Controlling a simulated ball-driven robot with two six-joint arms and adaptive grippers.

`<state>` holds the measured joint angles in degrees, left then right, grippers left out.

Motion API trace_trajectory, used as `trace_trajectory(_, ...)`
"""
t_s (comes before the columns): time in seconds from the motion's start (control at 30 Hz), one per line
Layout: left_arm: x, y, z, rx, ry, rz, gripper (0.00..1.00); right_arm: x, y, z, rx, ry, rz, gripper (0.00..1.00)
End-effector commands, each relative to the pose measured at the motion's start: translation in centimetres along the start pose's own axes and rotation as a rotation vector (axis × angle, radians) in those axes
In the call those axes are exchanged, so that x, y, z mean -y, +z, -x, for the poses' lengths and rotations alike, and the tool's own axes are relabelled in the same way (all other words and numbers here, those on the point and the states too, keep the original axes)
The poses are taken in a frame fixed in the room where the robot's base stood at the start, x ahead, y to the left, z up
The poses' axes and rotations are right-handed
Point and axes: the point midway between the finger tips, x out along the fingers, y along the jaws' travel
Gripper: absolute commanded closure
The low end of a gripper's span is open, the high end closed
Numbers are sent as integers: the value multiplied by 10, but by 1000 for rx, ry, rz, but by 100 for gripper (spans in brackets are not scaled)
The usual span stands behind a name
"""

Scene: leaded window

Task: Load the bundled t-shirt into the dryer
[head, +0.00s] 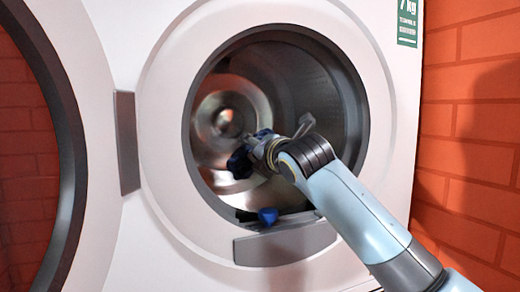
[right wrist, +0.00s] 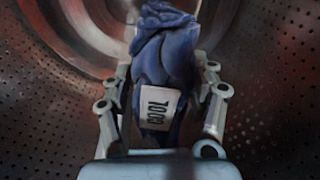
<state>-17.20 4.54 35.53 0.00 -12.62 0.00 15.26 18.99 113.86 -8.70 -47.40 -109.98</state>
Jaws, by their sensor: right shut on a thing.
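The dryer (head: 160,200) is white, with its round door (head: 70,150) swung open at the left. My right arm comes in from the right and reaches through the opening into the metal drum (head: 318,90). My right gripper (head: 258,150) is inside the drum, shut on the bundled t-shirt (head: 238,163). In the right wrist view the dark blue t-shirt (right wrist: 165,55) sits between both fingers, with a white lettered tag facing the camera. A small blue piece (head: 268,216) shows at the drum's lower lip; I cannot tell whether it belongs to the t-shirt. My left gripper is not in view.
The rim of the opening surrounds my right forearm, close at the lower right. A grey latch plate (head: 285,245) lies below the opening and a hinge (head: 127,142) at its left. An orange brick wall (head: 470,150) stands at the right.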

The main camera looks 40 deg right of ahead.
Motion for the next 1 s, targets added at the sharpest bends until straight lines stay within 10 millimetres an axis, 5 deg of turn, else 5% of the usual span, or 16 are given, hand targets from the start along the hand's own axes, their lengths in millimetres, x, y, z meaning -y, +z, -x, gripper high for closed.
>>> trace_trajectory(0.4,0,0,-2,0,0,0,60,4,-4,-5,1,2,0,77)
trace_trajectory(0.43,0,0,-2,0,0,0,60,4,-4,-5,1,2,0,39)
trace_trajectory(0.63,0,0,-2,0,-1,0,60,4,-4,-5,1,1,0,13)
trace_trajectory(1.0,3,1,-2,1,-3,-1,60,5,-4,1,0,-1,1,13)
